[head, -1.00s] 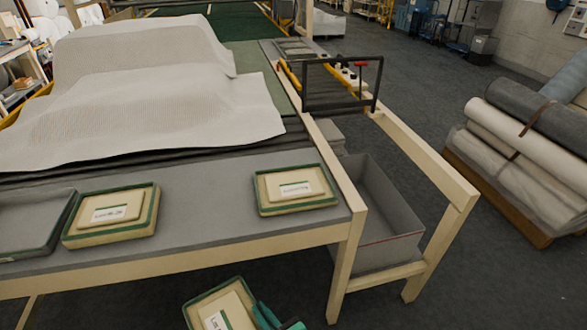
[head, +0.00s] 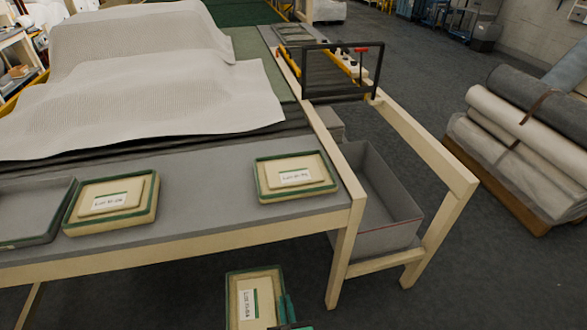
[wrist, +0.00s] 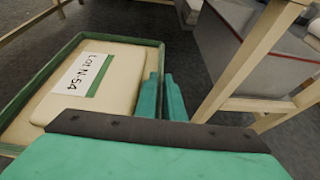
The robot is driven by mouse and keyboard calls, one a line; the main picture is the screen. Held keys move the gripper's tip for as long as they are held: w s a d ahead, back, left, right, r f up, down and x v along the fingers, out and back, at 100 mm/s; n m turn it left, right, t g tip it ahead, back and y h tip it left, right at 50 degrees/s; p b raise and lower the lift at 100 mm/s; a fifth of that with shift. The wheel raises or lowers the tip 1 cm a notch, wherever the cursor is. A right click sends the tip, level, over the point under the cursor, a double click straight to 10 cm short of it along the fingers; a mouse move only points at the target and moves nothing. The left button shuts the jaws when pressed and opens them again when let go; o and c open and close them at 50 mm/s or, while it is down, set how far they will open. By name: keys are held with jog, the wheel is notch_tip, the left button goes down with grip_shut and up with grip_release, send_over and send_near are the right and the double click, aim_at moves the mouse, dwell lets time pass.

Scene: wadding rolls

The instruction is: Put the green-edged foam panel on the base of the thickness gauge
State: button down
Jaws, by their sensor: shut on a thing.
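My gripper (wrist: 162,98) is shut on the edge of a cream foam panel (wrist: 62,102) with a green rim and a lot label. In the head view the held panel (head: 240,300) hangs in front of the table, below its top, with my gripper (head: 287,305) at its right edge. Two similar green-edged panels lie on the table, one at the front right (head: 296,177) and one further left (head: 111,203). A dark upright frame with a red knob (head: 343,72), perhaps the thickness gauge, stands at the table's far right; its base is hard to make out.
A grey tray (head: 62,232) sits at the table's left front. White quilted wadding (head: 150,95) covers the table's back. A grey bin (head: 385,235) sits low within the right-hand wooden frame (head: 425,150). Wrapped rolls (head: 520,140) lie at the right, with open floor between.

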jog(key=d+f, duration=0.1)
jog(key=f+m+h, duration=0.1)
jog(key=w+d+f+m+h, duration=0.1)
jog(key=f, duration=0.1)
jog(key=shift+d, duration=0.35)
dwell(0.7)
